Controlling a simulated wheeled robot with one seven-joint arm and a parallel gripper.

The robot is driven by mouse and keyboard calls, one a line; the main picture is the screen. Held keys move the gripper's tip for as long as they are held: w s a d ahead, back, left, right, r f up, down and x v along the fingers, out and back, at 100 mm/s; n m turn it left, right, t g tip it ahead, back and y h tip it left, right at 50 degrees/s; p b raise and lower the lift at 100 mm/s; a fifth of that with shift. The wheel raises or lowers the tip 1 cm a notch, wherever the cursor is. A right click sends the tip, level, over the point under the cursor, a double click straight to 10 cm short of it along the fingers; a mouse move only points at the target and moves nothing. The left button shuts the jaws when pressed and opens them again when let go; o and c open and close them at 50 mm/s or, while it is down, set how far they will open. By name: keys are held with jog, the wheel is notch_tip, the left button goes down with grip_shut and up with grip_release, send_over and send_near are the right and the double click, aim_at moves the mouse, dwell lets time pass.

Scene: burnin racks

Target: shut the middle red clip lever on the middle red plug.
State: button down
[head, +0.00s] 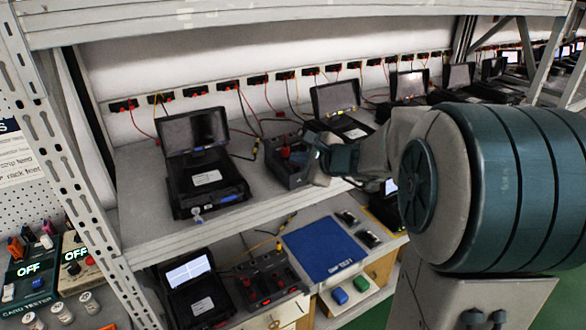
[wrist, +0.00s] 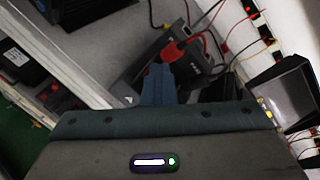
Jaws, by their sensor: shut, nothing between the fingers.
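In the head view a black box with plugs (head: 290,172) stands on the upper shelf, with a red part (head: 286,152) on its top. My gripper (head: 314,158) is at the right side of this box. In the wrist view my gripper (wrist: 160,72) is shut and empty, with its tips just below a red plug or lever (wrist: 173,51). A red cable leads from it up and to the right. I cannot tell whether the tips touch the red part. The clip lever does not show apart from the plug, and other plugs of the box are mostly hidden.
An open black case (head: 205,165) stands left of the box, and another (head: 340,110) stands behind it to the right. Red and black cables hang from the wall sockets. A lower shelf holds a similar box (head: 268,282) and a blue mat (head: 325,248).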

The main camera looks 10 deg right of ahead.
jog(key=shift+s+a+f+b, duration=0.1)
jog(key=shift+s+f+b, duration=0.1)
jog(key=shift+f+b, duration=0.7)
dwell(0.8)
jog(key=shift+r, duration=0.2)
dwell(0.7)
jog(key=shift+w+r+p, duration=0.25)
jog(key=shift+r+p, duration=0.75)
jog(key=shift+r, duration=0.1)
jog(key=shift+s+d+r+p, duration=0.25)
jog(key=shift+r+p, duration=0.1)
jog(key=shift+r, duration=0.3)
jog(key=shift+s+d+r+p, duration=0.1)
jog(key=shift+s+r+p, duration=0.15)
jog(key=shift+r, duration=0.35)
jog(key=s+a+f+n+g, duration=0.2)
jog(key=s+a+n+g, duration=0.1)
jog(key=s+n, duration=0.3)
jog(key=s+a+f+n+g, duration=0.2)
jog(key=s+a+n, duration=0.15)
jog(key=s, duration=0.35)
jog(key=s+d+f+n+g+h, duration=0.1)
jog(key=s+d+f+n+h, duration=0.1)
jog(key=s+n, duration=0.3)
jog(key=s+d+f+n+g+h, duration=0.2)
jog(key=s+n, duration=0.4)
jog(key=s, duration=0.3)
jog(key=shift+d+f+h, duration=0.2)
jog(key=shift+d+h, duration=0.7)
jog(key=shift+h, duration=0.3)
